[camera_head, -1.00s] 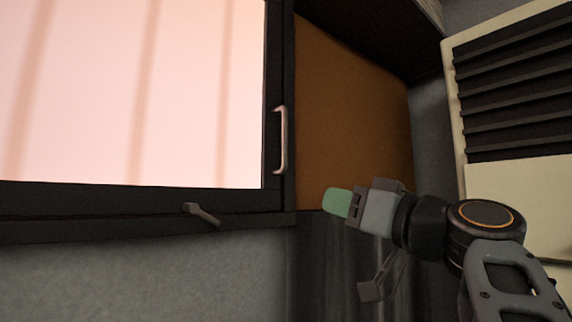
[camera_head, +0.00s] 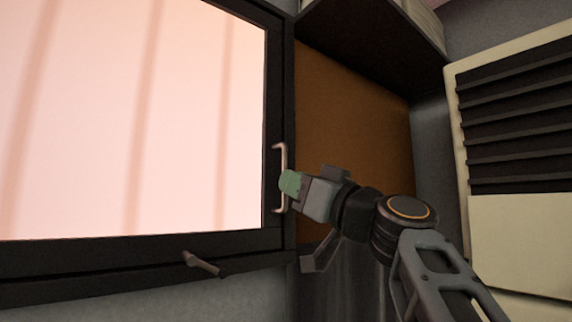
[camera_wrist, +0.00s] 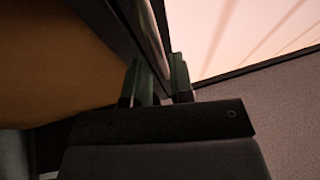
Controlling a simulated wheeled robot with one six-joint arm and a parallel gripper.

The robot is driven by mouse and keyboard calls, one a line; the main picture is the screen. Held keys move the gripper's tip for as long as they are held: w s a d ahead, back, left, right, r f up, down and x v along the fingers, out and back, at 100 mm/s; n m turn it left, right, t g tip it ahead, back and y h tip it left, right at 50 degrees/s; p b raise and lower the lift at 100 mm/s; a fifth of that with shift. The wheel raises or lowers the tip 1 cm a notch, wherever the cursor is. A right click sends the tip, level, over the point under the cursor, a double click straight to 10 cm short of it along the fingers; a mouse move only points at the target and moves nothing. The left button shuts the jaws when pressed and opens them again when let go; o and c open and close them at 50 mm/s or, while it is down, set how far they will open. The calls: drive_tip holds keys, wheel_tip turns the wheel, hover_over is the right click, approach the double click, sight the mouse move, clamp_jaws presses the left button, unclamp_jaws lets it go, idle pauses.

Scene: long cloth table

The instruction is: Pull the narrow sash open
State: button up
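A dark-framed sash (camera_head: 262,240) with a bright pinkish pane fills the left of the head view. A pale upright bar handle (camera_head: 281,155) is on its right stile. My gripper (camera_head: 290,183) is at the lower half of this handle, and its green fingertips overlap the bar in that view.
A small lever (camera_head: 203,263) sticks out from the bottom frame. A brown panel (camera_head: 350,110) is right of the sash, under a dark shelf (camera_head: 370,40). A cream louvred unit (camera_head: 515,220) stands at the far right.

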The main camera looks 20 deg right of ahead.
drive_tip(key=shift+p+x, duration=0.6)
drive_tip(key=shift+x, duration=0.85)
clamp_jaws()
